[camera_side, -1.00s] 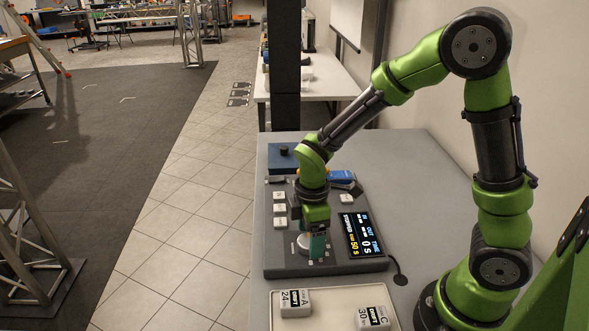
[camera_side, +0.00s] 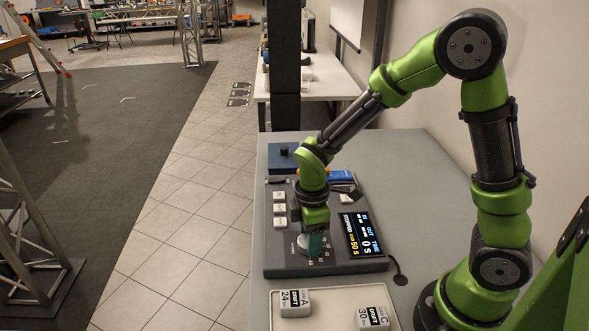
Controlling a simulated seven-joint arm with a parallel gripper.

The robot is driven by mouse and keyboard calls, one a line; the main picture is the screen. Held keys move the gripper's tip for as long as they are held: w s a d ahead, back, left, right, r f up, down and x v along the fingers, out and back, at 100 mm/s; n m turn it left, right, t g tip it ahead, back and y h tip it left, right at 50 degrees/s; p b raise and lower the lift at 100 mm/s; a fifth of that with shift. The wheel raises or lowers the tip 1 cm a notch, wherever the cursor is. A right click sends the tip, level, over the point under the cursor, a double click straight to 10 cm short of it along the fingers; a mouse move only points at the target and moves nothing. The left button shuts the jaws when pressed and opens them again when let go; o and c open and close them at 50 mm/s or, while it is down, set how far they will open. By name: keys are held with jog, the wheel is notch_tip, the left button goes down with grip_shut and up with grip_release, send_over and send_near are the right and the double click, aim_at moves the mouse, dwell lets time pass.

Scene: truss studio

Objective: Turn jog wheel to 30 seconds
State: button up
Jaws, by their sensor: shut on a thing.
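The dark grey console (camera_side: 283,265) lies on the grey table and carries the jog wheel (camera_side: 303,243), a pale round knob near its front left. My gripper (camera_side: 317,246) points down at the wheel and is shut on it, covering its right part. The wheel's marking is hidden or too small to read. The console's screen (camera_side: 363,236), right of the wheel, shows yellow text that seems to read 50 s and a large white 0 s.
Several white buttons (camera_side: 280,209) sit on the console's left side. A pale tray (camera_side: 347,296) in front holds a block marked A 24 (camera_side: 295,303) and a block marked C 30 (camera_side: 372,317). The table (camera_side: 420,190) is clear at the right.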

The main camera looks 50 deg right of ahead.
jog(key=m, duration=0.8)
jog(key=shift+a, duration=0.15)
jog(key=m, duration=0.5)
jog(key=shift+r, duration=0.1)
jog(key=shift+m, duration=2.3)
jog(key=o, duration=1)
jog(key=shift+o, duration=0.2)
